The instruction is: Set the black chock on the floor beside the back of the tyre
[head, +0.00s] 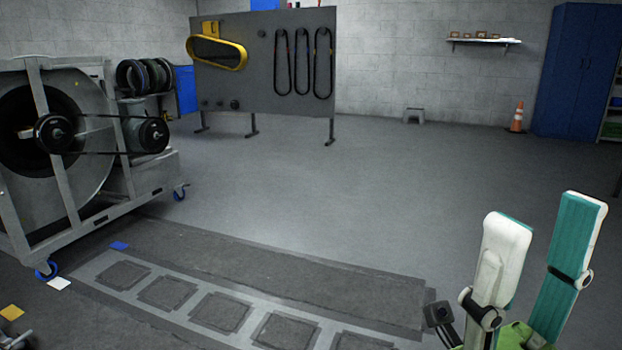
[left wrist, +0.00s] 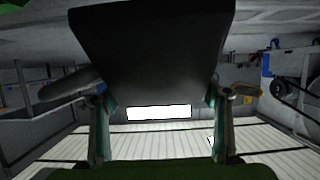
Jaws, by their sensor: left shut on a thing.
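In the left wrist view, the black chock (left wrist: 150,45) is a dark block that fills the upper middle. My left gripper (left wrist: 160,98) is shut on it, with one teal-and-dark finger on each side. The chock hides much of what lies behind it. Neither shows clearly in the head view. My right gripper (head: 547,215) is at the lower right of the head view, its white and teal fingers wide apart and nothing between them. I cannot make out the tyre for certain in either view.
A wheeled metal machine frame (head: 105,215) with a large drum stands at the left. A grey belt board (head: 262,80) stands at the back. An orange cone (head: 517,118) and a blue cabinet (head: 575,75) are at the far right. The middle floor (head: 330,185) is clear.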

